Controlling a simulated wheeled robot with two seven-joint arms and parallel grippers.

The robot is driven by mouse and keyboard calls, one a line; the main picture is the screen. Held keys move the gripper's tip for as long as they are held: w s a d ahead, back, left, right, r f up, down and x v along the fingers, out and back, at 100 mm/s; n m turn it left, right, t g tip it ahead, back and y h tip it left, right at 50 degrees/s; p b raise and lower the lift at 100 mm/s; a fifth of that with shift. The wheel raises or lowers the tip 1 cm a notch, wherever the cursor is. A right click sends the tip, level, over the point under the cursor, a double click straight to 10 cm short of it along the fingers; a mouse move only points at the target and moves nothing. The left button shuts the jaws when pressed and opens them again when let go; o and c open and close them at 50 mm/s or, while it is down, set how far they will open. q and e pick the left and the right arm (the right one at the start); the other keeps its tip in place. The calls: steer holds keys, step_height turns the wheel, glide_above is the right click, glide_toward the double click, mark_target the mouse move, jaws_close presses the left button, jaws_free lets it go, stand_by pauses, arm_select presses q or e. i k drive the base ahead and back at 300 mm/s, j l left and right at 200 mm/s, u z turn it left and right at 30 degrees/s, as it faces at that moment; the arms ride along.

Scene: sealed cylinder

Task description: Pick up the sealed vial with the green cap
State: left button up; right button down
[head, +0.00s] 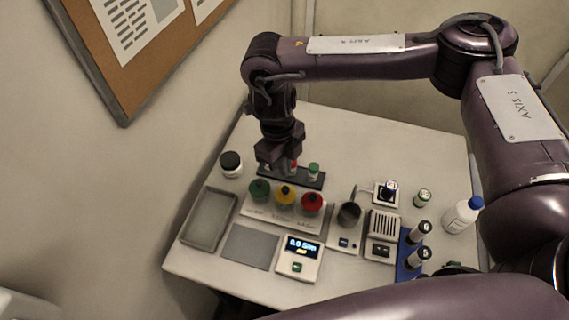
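A small vial with a green cap (313,170) stands upright at the right end of a dark rack (312,182) at the back of the table. A red-capped vial (294,165) shows partly in the same rack, beside my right gripper. My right gripper (278,163) points down over the left part of the rack and hides what is there. Its fingertips are dark and small, so I cannot tell if they are open or shut. It is left of the green-capped vial and apart from it. Another green-capped container (423,197) stands further right. My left gripper is not in view.
In front of the rack, a white holder (283,217) carries green, yellow and red round-topped items. A grey tray (208,218), a scale (299,258), a blue rack (407,256) with black-capped vials and a blue-capped bottle (461,215) stand around. A black-capped jar (231,164) is at left.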

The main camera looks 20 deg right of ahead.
mark_target(313, 170)
steer(key=k, duration=1.45)
